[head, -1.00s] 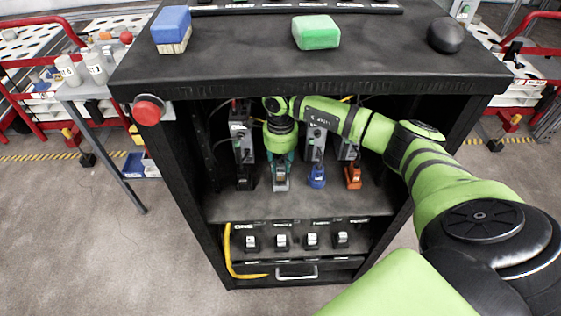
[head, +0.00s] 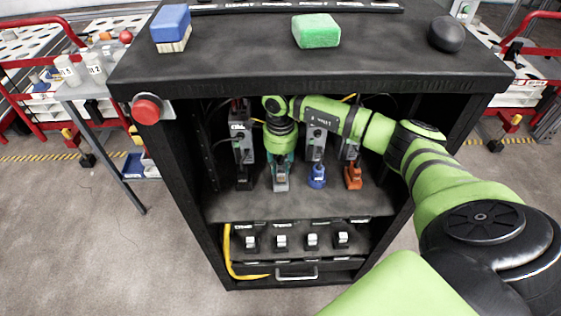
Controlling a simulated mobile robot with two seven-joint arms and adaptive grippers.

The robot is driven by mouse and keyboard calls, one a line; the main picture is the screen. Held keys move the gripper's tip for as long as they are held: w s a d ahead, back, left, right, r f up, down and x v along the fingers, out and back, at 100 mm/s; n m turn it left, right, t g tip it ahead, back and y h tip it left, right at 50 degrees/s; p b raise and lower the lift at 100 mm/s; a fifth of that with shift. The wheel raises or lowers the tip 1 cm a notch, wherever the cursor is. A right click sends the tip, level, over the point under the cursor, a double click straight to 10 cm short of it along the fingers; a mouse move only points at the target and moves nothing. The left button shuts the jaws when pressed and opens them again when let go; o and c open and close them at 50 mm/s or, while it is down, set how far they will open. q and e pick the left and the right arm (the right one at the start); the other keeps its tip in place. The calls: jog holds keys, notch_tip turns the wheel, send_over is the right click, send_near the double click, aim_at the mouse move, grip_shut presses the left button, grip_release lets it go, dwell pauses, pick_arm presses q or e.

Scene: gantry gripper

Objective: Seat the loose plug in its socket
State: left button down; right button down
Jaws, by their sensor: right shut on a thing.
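Inside the open black cabinet, several plugs stand in a row below upright grey units: a black one (head: 244,179), a grey-teal one (head: 281,184), a blue one (head: 317,177) and an orange one (head: 353,176). My right gripper (head: 281,172) reaches down into the cabinet at the second place from the left. It is shut on the grey-teal plug, which is mostly hidden by the gripper and wrist. I cannot tell whether this plug is in or out of its socket. My left gripper is not in view.
Below are several switches and a yellow cable (head: 229,255).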

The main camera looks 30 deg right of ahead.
aim_at(281, 161)
jog(key=shift+f+b, duration=1.2)
jog(key=shift+f, duration=0.2)
jog(key=c, duration=0.9)
grip_release()
jog(key=shift+r, duration=0.2)
notch_tip(281, 161, up, 7)
jog(key=shift+r, duration=0.1)
